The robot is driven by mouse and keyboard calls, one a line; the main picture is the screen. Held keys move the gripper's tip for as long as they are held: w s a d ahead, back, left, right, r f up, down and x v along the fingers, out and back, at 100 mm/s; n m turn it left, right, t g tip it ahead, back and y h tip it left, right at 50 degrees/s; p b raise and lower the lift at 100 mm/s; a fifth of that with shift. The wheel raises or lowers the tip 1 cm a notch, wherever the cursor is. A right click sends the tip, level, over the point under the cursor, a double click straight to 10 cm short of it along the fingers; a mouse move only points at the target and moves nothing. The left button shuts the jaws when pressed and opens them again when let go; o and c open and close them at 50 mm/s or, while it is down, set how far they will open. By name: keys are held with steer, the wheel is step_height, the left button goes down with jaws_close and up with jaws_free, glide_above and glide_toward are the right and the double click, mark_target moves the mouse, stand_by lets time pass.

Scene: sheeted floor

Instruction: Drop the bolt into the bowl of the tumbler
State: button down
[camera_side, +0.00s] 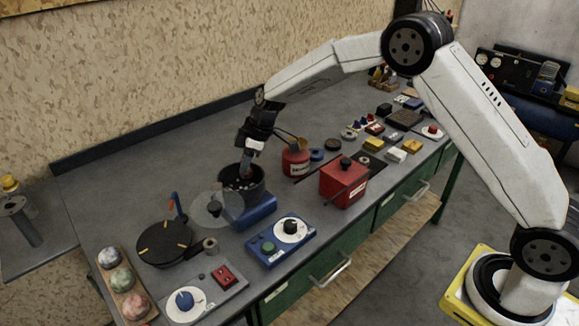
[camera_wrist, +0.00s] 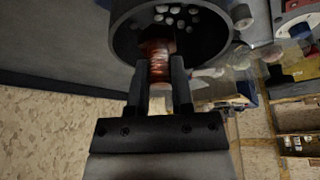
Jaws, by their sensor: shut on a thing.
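The tumbler has a dark round bowl (camera_side: 257,190) on a blue base (camera_side: 254,212), left of the bench's middle in the side view. The bowl's dark wall (camera_wrist: 122,38) fills the top of the wrist view, with several pale pebbles (camera_wrist: 178,14) inside. My gripper (camera_side: 246,166) points down at the bowl's opening in the side view. In the wrist view my gripper (camera_wrist: 161,72) is shut on the bolt (camera_wrist: 158,58), whose reddish threaded shank reaches over the bowl's mouth. In the side view the fingers mostly hide the bolt. I cannot tell how deep its tip is.
A clear disc with a black knob (camera_side: 214,208) stands beside the bowl, at its left. A red canister (camera_side: 295,161) and a red box (camera_side: 343,184) stand to the right. A blue control box (camera_side: 281,241) and a black round plate (camera_side: 164,244) are nearer the front.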

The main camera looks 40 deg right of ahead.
steer(key=shift+c, duration=2.1)
jaws_free()
steer(key=shift+r, duration=0.1)
steer(key=v, duration=0.7)
steer(key=shift+r, duration=0.3)
steer(key=shift+s, duration=0.1)
steer(key=s+d+f+m+h, duration=0.2)
steer(key=s+m, duration=0.3)
steer(key=s, duration=0.9)
steer(key=s+d+f+m+h, duration=0.1)
steer(key=s+d+f+m, duration=0.2)
steer(key=s, duration=1.1)
steer(key=d+m, duration=0.1)
steer(key=m, duration=0.1)
steer(key=shift+s+d+f+m+h, duration=0.2)
steer(key=shift+s+m+h, duration=0.05)
steer(key=shift+m+h, duration=0.15)
